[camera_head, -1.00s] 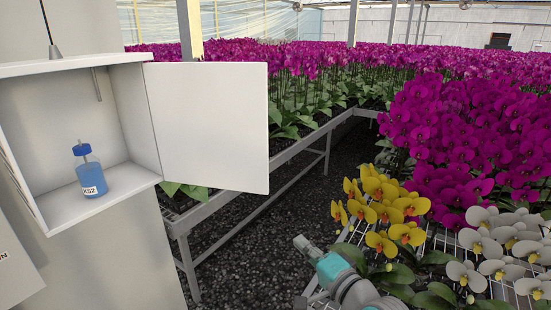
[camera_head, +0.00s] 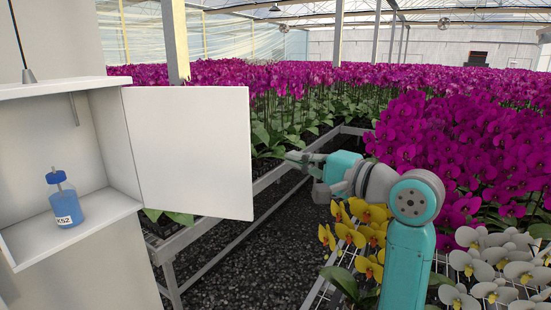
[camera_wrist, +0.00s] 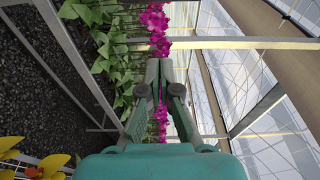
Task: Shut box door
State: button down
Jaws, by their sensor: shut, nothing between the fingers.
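The white box (camera_head: 115,205) is fixed to a pale upright panel at the left of the head view. Its white door (camera_head: 192,150) stands wide open, swung out to the right from the box's right side. A bottle (camera_head: 65,198) with blue liquid, a blue cap and a label reading KSZ stands inside on the box floor. My gripper (camera_head: 290,157) is to the right of the door's free edge, apart from it as far as I can tell. In the wrist view my gripper (camera_wrist: 166,65) is shut and empty, and neither box nor door shows there.
Metal benches with magenta orchids (camera_head: 460,150) fill the back and right. Yellow orchids (camera_head: 355,235) and white orchids (camera_head: 495,262) stand near my arm at the lower right. A gravel aisle (camera_head: 240,265) lies between the benches. A metal post (camera_head: 172,40) rises behind the door.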

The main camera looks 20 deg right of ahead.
jog(key=x, duration=0.9)
jog(key=shift+s+a, duration=1.3)
jog(key=shift+a, duration=0.25)
